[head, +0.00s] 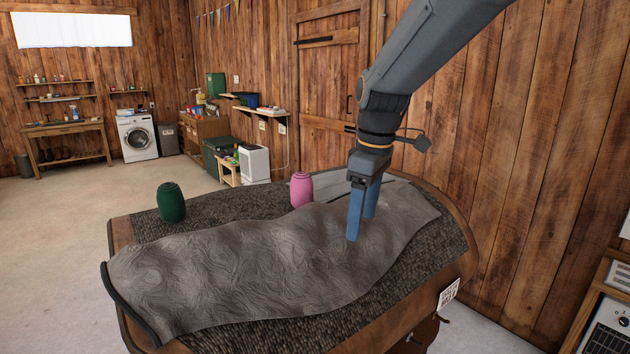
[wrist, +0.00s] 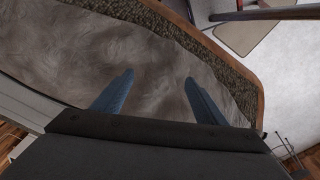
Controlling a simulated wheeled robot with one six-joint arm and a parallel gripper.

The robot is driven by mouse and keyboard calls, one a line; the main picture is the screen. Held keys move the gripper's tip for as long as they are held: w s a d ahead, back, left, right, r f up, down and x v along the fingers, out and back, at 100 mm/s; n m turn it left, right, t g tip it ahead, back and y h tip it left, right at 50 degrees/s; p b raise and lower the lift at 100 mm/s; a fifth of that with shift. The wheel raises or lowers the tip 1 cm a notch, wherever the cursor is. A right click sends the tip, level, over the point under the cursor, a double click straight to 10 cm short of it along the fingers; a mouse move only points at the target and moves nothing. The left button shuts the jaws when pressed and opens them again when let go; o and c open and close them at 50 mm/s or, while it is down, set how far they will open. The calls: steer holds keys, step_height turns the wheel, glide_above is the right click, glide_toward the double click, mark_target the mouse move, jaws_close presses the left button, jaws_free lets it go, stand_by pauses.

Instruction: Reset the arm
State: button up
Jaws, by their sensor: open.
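My gripper (head: 361,226) hangs from my grey arm over the right half of a table, its two blue fingers pointing down. The fingers are apart with nothing between them. In the wrist view, the gripper (wrist: 158,78) shows both blue fingertips spread above a wrinkled grey cloth. The grey cloth (head: 230,262) lies across the table in the head view. Whether the fingertips touch the cloth I cannot tell.
A dark green jar (head: 171,202) stands at the table's back left. A pink jar (head: 301,189) stands at the back edge, left of my gripper. The wood-rimmed table (head: 290,334) has a dark textured top. A plank wall (head: 540,150) rises at the right. Open floor (head: 60,240) lies left.

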steer(key=s+d+f+m+t, duration=0.1)
steer(key=s+d+f+m, duration=0.45)
steer(key=s+f, duration=0.2)
steer(key=s+d+f+m+t, duration=0.1)
steer(key=s+d+f+m, duration=0.3)
steer(key=s+f+m, duration=0.35)
step_height(320, 180, down, 12)
steer(key=n+g+b, duration=0.1)
steer(key=b, duration=0.9)
steer(key=shift+w+r+g+h+b, duration=0.15)
steer(key=shift+g+h+b, duration=0.15)
steer(key=shift+h+b, duration=0.1)
